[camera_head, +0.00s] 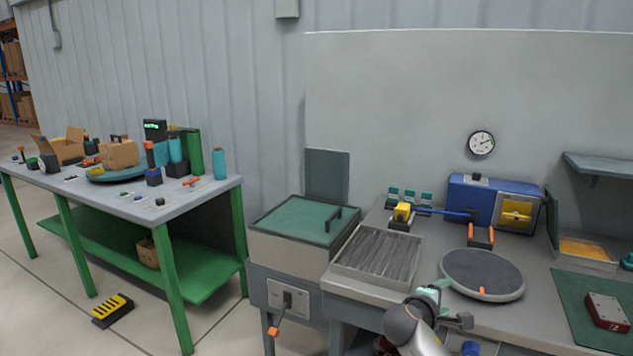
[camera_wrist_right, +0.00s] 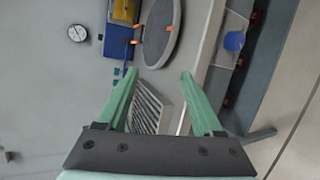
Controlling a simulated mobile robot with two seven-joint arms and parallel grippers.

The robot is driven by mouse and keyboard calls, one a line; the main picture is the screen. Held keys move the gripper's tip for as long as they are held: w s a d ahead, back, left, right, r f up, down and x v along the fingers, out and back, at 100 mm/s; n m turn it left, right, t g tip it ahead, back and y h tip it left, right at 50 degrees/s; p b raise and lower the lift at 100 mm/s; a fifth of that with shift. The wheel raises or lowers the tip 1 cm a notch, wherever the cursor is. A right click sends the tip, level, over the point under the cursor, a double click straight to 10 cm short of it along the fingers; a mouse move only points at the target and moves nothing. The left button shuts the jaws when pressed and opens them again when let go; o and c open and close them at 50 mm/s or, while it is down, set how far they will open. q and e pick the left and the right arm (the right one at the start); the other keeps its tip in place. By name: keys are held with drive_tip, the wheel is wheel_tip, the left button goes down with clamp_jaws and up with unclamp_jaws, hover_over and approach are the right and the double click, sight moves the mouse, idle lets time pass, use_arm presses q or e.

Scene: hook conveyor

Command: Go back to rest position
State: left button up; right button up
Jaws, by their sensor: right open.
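My right gripper (camera_head: 433,291) is at the bottom of the head view, over the front edge of the workbench. In the right wrist view its two green fingers (camera_wrist_right: 160,85) are spread apart with nothing between them. Beyond them lie the ribbed tray (camera_wrist_right: 150,108) and the round dark turntable (camera_wrist_right: 160,30). In the head view the turntable (camera_head: 482,274) is to the right of the gripper and the ribbed tray (camera_head: 378,255) is behind it to the left. My left gripper is not in view.
A green-lidded box (camera_head: 300,222) stands left of the tray. A blue machine (camera_head: 495,203) with a yellow panel stands at the back. A red block (camera_head: 607,311) lies on a green mat at right. A green-legged table (camera_head: 140,205) holding several items is far left.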

drive_tip(key=s+a+f+m+g+y, duration=0.1)
drive_tip(key=s+a+f+y, duration=0.35)
drive_tip(key=s+f, duration=0.55)
drive_tip(key=s+a+f+m+y, duration=0.1)
drive_tip(key=s+a+f+y, duration=0.4)
drive_tip(key=f, duration=0.9)
drive_tip(key=s+a+f+m+y, duration=0.1)
drive_tip(key=s+m, duration=0.6)
drive_tip(key=s, duration=1.5)
drive_tip(key=shift+f+m+y, duration=0.4)
drive_tip(key=shift+f+y, duration=0.3)
drive_tip(key=shift+y, duration=0.05)
